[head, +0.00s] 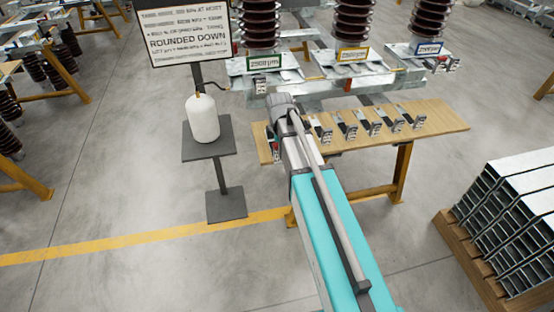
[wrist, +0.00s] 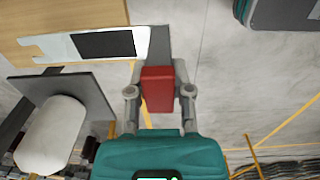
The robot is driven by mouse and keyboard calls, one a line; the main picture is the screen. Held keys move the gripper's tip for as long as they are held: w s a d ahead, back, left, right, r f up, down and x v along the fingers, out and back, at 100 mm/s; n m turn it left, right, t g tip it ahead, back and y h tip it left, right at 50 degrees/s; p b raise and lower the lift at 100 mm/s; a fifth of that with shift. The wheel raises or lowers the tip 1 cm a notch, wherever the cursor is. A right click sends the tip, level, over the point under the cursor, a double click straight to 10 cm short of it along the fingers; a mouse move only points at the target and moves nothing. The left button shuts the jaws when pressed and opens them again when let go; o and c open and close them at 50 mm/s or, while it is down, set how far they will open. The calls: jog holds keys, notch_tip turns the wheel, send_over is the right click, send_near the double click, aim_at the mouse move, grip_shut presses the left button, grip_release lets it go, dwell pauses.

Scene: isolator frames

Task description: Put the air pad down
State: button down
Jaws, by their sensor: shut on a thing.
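My gripper (wrist: 159,80) is shut on a red block (wrist: 158,92), which I take to be the air pad. In the wrist view one finger is on each side of it. The fingers reach past the edge of the wooden bench (wrist: 60,14), with grey floor showing around them. In the head view my arm covers most of the gripper, and a small red patch (head: 276,149) shows beside the bench's left end. Several metal brackets with dark tops (head: 348,128) stand in a row on the bench; one dark-topped plate (wrist: 104,44) shows in the wrist view.
A white bottle (head: 203,118) stands on a grey pedestal (head: 222,148) left of my arm. A sign (head: 190,35) rises behind it. Insulator columns on metal frames (head: 350,65) stand behind the bench. Stacked metal channels (head: 512,215) lie at right. Floor at front left is open.

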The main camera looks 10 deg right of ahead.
jog(key=shift+w+f, duration=0.2)
jog(key=shift+f, duration=0.05)
jog(key=shift+w+f+b, duration=0.35)
jog(key=shift+f+b, duration=0.1)
jog(key=shift+b, duration=0.1)
notch_tip(320, 180, down, 3)
jog(key=b, duration=0.3)
jog(key=c, duration=0.5)
grip_release()
jog(key=shift+a, duration=0.1)
jog(key=shift+c, duration=0.2)
jog(key=shift+r, duration=0.15)
notch_tip(320, 180, up, 12)
jog(key=p, duration=1.2)
